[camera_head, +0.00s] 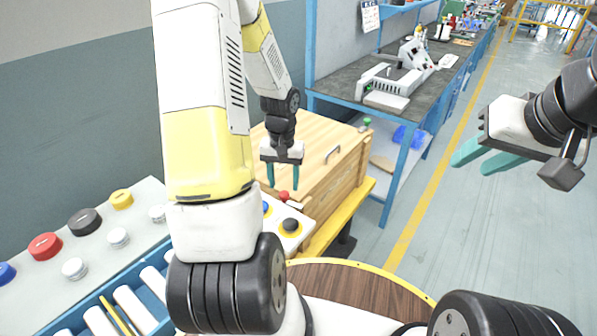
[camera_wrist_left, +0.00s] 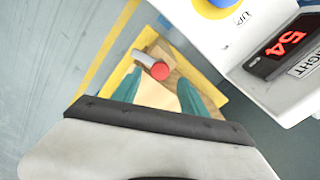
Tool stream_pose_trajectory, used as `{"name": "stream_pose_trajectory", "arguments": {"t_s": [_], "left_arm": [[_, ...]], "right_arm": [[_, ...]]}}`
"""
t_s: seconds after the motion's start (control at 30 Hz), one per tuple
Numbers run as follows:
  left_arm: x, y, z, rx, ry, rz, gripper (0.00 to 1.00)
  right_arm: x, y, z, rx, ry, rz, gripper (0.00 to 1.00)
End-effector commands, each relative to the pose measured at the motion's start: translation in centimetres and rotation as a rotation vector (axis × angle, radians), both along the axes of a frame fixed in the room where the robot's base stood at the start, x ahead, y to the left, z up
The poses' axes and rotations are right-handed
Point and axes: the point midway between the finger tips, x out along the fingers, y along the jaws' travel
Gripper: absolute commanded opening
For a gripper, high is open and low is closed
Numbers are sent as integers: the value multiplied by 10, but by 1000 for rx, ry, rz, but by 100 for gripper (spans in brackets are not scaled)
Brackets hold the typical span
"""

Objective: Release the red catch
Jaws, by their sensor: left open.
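The red catch (camera_head: 284,196) sits at the front edge of the wooden box (camera_head: 335,188), low below my left gripper. In the left wrist view it shows as a red round end (camera_wrist_left: 159,69) on a silver cylinder. My left gripper (camera_head: 283,186) points down with its teal fingers apart and nothing between them. In the left wrist view, the catch lies beyond and between the fingertips (camera_wrist_left: 158,88), with no contact visible. My right gripper (camera_head: 478,158) is raised at the right over the floor, its teal fingers apart and empty.
A white panel with a yellow-ringed black button (camera_head: 290,225) stands close by the catch; its red display (camera_wrist_left: 287,43) reads 54. Another button panel (camera_head: 95,240) is at left. A round wooden table (camera_head: 350,283) is in front. A workbench (camera_head: 430,95) stands behind.

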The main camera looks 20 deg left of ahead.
Motion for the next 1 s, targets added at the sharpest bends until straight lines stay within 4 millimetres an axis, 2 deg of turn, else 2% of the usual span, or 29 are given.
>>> {"name": "stream_pose_trajectory", "arguments": {"t_s": [0.03, 0.2, 0.57, 0.8, 0.83, 1.0], "left_arm": [[-1, -1, -9, -2, 4, 0, 51], [-1, 0, -28, 0, 2, 0, 51], [0, 0, -33, 0, -1, 0, 51], [0, 0, -33, 0, -1, 0, 4], [0, 0, -33, -1, -1, 0, 0], [0, 0, -33, 0, -1, -28, 0]], "right_arm": [[0, 0, 0, 0, 0, 0, 36], [0, 0, 0, 0, 0, 0, 36], [0, 0, 0, 0, 0, 0, 36], [0, 0, 0, 0, 0, 0, 36], [0, 0, 0, 0, 0, 0, 36], [0, 0, 0, 0, 0, 0, 36]]}}
